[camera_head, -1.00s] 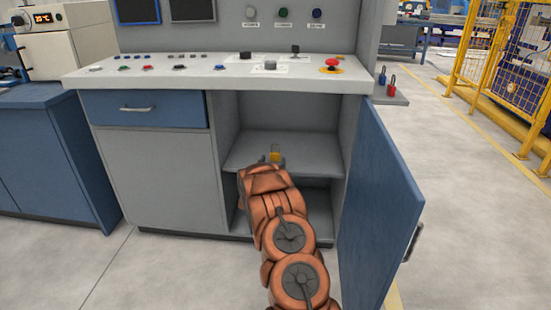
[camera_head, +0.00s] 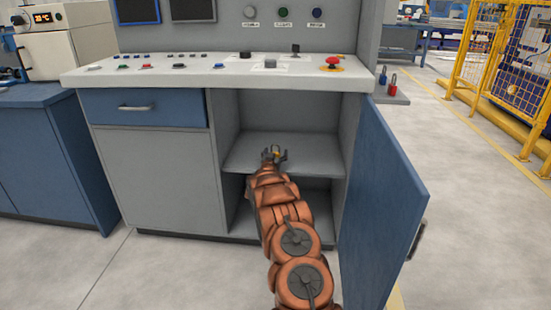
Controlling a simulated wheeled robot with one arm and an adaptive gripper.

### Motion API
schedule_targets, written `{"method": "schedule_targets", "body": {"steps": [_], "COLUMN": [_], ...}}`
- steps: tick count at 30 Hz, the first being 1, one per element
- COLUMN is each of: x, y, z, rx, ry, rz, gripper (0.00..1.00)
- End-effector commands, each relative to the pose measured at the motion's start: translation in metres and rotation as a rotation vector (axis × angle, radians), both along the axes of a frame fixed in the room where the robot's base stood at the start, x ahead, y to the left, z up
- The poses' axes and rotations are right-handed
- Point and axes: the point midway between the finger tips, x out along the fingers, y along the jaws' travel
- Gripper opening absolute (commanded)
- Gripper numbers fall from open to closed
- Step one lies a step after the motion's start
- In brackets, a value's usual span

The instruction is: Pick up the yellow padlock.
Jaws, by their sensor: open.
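The yellow padlock (camera_head: 276,154) is a small yellow patch on the middle shelf (camera_head: 245,150) inside the open cabinet. My gripper (camera_head: 274,153) is at the shelf, with its dark fingers open around or just in front of the padlock. The fingers hide most of the padlock. I cannot tell whether they touch it.
The blue cabinet door (camera_head: 385,205) stands open to the right of my arm. The grey countertop (camera_head: 215,72) overhangs the opening. A blue padlock (camera_head: 382,77) and a red padlock (camera_head: 392,86) are on a side ledge. The shelf around my gripper looks clear.

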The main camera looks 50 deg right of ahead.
Motion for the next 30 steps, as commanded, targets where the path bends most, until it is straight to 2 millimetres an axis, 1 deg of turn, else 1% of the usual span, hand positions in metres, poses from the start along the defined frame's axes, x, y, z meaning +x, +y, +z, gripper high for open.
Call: {"method": "schedule_targets", "body": {"steps": [10,27,30], "x": [0.0015,0.0015,0.0016], "y": [-0.0019,-0.0018,-0.0017], "z": [0.0004,0.0002,0.0004], "rx": [0.000,-0.001,-0.001], "ry": [0.000,-0.001,-0.001], "rz": [0.001,0.001,0.001], "gripper": [0.76,0.17,0.09]}}
